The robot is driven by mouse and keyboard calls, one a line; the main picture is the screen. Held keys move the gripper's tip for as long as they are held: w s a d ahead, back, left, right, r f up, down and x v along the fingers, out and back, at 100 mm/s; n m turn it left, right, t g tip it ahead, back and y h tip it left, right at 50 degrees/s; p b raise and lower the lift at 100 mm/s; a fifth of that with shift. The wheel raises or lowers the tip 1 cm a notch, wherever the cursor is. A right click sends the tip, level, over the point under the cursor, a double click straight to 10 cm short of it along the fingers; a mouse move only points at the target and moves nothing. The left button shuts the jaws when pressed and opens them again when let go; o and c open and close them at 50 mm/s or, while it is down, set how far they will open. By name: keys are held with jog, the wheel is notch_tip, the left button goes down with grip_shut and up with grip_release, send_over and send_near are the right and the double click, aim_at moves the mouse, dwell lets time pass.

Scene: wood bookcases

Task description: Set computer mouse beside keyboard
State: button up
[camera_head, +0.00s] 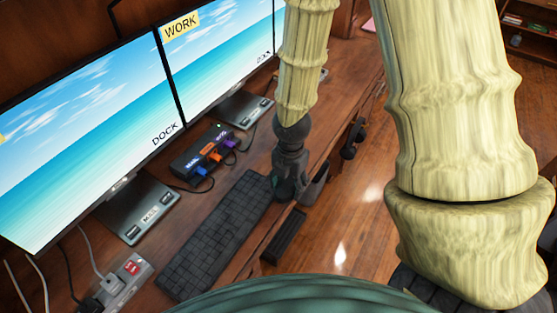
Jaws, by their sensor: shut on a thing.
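The dark keyboard (218,235) lies on the wooden desk, running from lower left to upper right. My gripper (288,188) is dark and points down at the keyboard's far right end, close to the desk's front edge. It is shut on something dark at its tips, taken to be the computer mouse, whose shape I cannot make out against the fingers. I cannot tell whether the held thing touches the desk. No other mouse shows on the desk.
Two monitors (95,130) stand along the back on dark bases (138,207). A hub with coloured plugs (210,152) sits behind the keyboard. A power strip (125,283) with cables is at lower left. Dark handles (284,237) show at the desk front. Open floor (350,225) lies right.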

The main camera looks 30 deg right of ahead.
jog(key=w+d+p, duration=0.1)
jog(key=w, duration=0.3)
jog(key=w+d+f+p, duration=0.1)
jog(key=w+d, duration=0.1)
jog(key=w, duration=0.3)
jog(key=w+d+p, duration=0.1)
jog(key=w, duration=0.4)
jog(key=shift+w+d+f, duration=0.15)
jog(key=shift+d+f, duration=0.1)
jog(key=shift+d, duration=0.05)
jog(key=shift+f+p, duration=0.75)
jog(key=shift+f, duration=0.95)
jog(key=shift+f, duration=0.15)
jog(key=o, duration=1)
jog(key=shift+r, duration=0.2)
jog(key=shift+r+b, duration=1.1)
jog(key=shift+r, duration=4.85)
